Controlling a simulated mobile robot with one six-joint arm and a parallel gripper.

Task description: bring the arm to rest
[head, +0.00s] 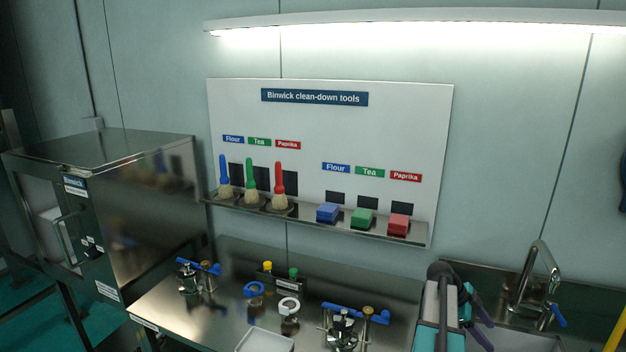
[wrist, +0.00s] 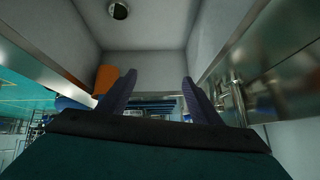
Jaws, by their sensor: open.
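My gripper (wrist: 158,85) is open in the wrist view, its two dark fingers apart with nothing between them.
A white tool board (head: 390,130) holds blue, green and red brushes and blocks on a shelf. A steel cabinet (head: 150,190) stands left. Clamps with blue handles (head: 208,267) and a white tray (head: 264,340) are on the bench. A tap (head: 540,275) rises at right.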

